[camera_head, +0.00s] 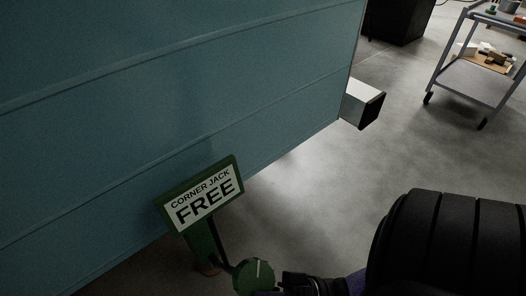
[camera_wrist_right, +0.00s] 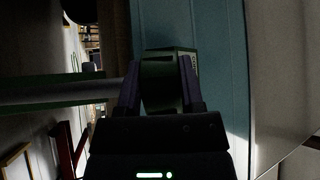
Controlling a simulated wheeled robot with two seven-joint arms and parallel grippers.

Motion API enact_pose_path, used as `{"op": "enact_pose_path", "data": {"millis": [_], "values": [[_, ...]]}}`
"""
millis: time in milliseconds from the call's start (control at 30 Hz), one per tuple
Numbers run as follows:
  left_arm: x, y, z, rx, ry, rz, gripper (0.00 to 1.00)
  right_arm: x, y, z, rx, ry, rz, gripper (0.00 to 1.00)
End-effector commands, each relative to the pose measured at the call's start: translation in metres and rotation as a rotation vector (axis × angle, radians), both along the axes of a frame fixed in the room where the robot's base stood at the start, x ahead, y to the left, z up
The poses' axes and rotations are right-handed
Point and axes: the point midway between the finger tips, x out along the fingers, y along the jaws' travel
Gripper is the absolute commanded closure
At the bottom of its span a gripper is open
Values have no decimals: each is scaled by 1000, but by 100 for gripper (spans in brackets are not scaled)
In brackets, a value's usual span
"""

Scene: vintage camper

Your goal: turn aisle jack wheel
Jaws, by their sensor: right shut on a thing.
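The green jack wheel (camera_head: 254,277) is at the bottom of the head view, in front of a green corner jack post (camera_head: 203,240). A sign (camera_head: 203,193) on the jack reads "CORNER JACK FREE". My right gripper (camera_head: 283,284) comes in from the right and meets the wheel's right side. In the right wrist view my right gripper (camera_wrist_right: 160,88) has a dark green part, the wheel (camera_wrist_right: 158,80), between its two fingers and is shut on it. The wheel's lower edge is cut off in the head view. My left gripper is in neither view.
The teal camper wall (camera_head: 150,90) fills the left of the head view, just behind the jack. A pale box-like bumper end (camera_head: 360,102) sticks out at its corner. A grey cart (camera_head: 475,80) stands at the back right. The concrete floor (camera_head: 330,170) between is clear.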

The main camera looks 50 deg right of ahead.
Motion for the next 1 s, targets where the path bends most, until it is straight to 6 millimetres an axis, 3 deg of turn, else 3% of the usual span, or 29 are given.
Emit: {"op": "enact_pose_path", "data": {"millis": [300, 333, 500, 1000], "values": [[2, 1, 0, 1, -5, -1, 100, 0, 0, -1, 0, 1, -2, 100], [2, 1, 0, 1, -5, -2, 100, 0, 0, -1, 0, 1, -2, 50], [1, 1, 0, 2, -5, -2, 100, 0, 0, 0, 0, 1, -1, 16], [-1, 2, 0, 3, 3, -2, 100, -5, -4, -3, -1, 2, -1, 16]]}}
